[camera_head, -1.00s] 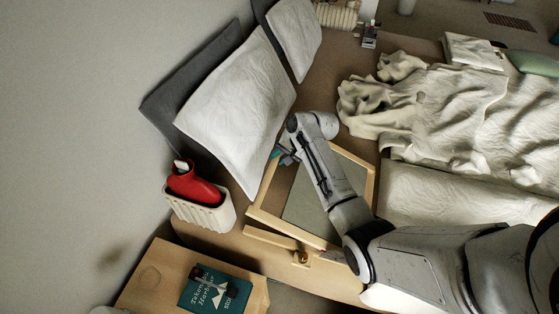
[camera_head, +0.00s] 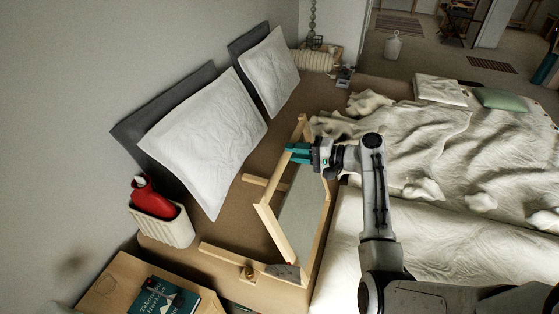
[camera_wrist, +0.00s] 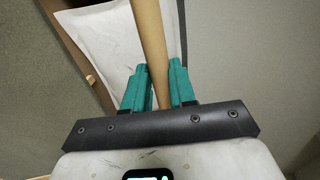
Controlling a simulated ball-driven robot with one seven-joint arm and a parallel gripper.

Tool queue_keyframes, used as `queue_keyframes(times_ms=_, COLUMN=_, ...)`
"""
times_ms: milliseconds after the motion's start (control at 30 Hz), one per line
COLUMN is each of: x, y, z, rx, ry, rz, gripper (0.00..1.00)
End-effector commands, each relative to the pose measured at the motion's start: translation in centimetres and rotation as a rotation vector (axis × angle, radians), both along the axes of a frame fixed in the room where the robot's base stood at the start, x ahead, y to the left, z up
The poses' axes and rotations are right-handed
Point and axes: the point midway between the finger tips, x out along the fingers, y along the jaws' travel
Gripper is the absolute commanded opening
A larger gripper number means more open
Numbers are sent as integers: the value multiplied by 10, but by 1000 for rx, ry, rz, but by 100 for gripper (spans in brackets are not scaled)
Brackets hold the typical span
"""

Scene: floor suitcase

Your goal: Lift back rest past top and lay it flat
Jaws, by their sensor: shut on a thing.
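The back rest (camera_head: 269,222) is a pale wooden frame with a grey panel (camera_head: 297,215). In the head view it stands raised and tilted on the bed, its upper rail well above the mattress. My gripper (camera_head: 298,153) is shut on that upper rail. In the wrist view the rail (camera_wrist: 150,40) runs between the teal fingers of my gripper (camera_wrist: 158,88). Parts of the base frame (camera_head: 225,258) lie on the bed below, with a round knob (camera_head: 248,273). My fingers and wrist cover part of the upper rail.
White pillows (camera_head: 205,140) lean on grey cushions at the wall, left of the back rest. A rumpled blanket (camera_head: 430,150) covers the bed to the right. A red bottle in a ribbed white basket (camera_head: 165,228) and a nightstand with a book (camera_head: 160,297) stand at lower left.

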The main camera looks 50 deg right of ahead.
Motion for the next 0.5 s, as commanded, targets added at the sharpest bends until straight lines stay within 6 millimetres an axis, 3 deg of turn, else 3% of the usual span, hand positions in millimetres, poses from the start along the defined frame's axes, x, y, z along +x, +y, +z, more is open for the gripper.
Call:
queue_keyframes(times_ms=200, x=-38, y=-15, z=8, rx=38, ry=-111, rz=-3, gripper=0)
queue_keyframes(times_ms=500, x=-61, y=-22, z=12, rx=63, ry=-175, rz=0, gripper=0)
